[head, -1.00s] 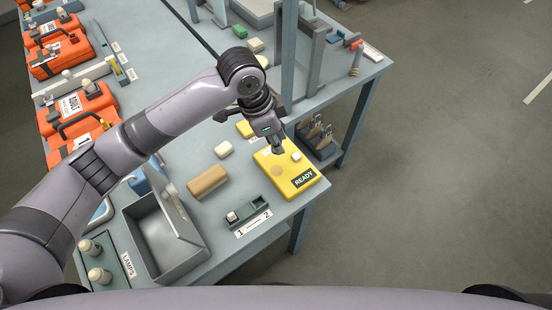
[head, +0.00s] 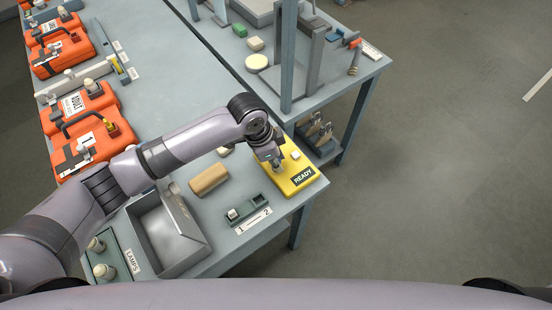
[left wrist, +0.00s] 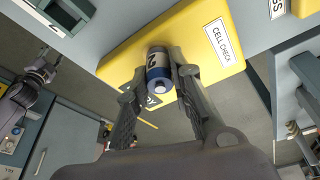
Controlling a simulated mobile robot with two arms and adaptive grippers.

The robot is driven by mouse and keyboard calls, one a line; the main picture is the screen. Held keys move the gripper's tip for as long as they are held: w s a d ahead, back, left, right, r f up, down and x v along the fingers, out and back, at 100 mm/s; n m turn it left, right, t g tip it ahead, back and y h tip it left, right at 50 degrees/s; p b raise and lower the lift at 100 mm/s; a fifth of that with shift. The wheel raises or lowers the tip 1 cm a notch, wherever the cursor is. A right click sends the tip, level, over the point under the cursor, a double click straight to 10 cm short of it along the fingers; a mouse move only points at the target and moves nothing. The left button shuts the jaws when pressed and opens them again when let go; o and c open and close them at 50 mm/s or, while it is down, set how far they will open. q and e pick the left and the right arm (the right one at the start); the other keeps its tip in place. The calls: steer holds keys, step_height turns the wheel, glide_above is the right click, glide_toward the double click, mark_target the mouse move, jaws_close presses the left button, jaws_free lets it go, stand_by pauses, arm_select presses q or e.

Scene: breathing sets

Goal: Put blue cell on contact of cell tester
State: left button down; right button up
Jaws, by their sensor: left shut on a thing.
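The cell tester (head: 290,169) is a yellow box with a dark READY display, at the near right corner of the table. In the left wrist view the yellow tester (left wrist: 205,22) carries a CELL CHECK label. My left gripper (head: 277,164) is over the far left part of the tester. It is shut on the blue cell (left wrist: 157,72), a small cylinder with a dark blue band and pale ends, held between both fingers. The contact is hidden by the gripper. I cannot tell whether the cell touches the tester. My right gripper is out of view.
A tan block (head: 208,179), a green holder labelled 1 and 2 (head: 256,202) and an open grey metal box (head: 150,215) stand left of the tester. A grey post (head: 288,60) rises behind it. Orange cases (head: 85,140) line the left side. Open floor lies to the right.

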arm_select(q)
steer(key=c, duration=1.4)
jaws_free()
steer(key=shift+f, duration=0.1)
steer(key=b+v, duration=0.1)
steer(key=v, duration=1.1)
steer(key=shift+b, duration=0.4)
steer(key=shift+d, duration=0.15)
